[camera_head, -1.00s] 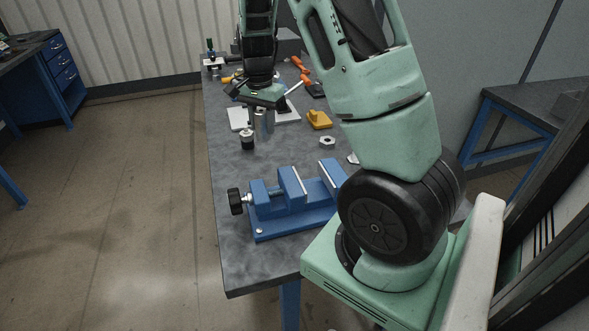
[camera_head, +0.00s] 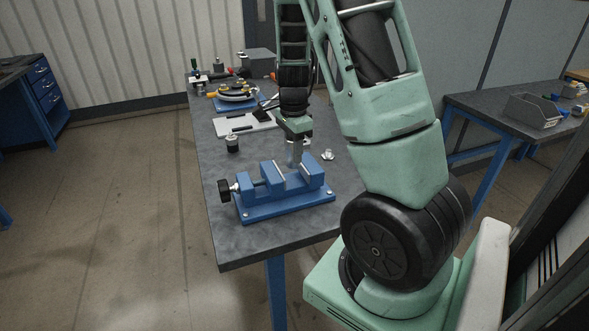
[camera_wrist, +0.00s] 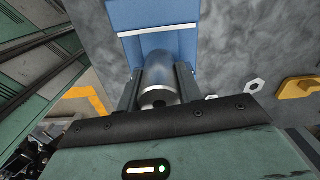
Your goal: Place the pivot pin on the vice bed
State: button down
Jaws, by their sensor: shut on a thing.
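The pivot pin is a silver metal cylinder (camera_wrist: 158,78), seen end-on in the wrist view between the two fingers of my gripper (camera_wrist: 158,92). My gripper is shut on it. In the head view my gripper (camera_head: 296,158) points down at the far side of the blue vice (camera_head: 285,208), near its right-hand jaws. The pin is hard to make out there between the fingers. The vice also shows in the wrist view as blue surfaces with a pale edge (camera_wrist: 157,30), beyond the pin. I cannot tell whether the pin touches the vice.
A small black-and-silver part (camera_head: 232,144) stands left of my gripper, and a metal nut (camera_head: 328,154) lies to its right. A grey-white plate (camera_head: 240,124) and a round fixture on a blue base (camera_head: 237,97) lie farther back. The front left bench top (camera_head: 235,245) is clear.

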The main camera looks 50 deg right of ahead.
aim_at(293, 165)
jog(key=shift+f, duration=2.5)
jog(key=shift+f, duration=0.2)
jog(key=c, duration=0.9)
grip_release()
jog(key=shift+c, duration=0.2)
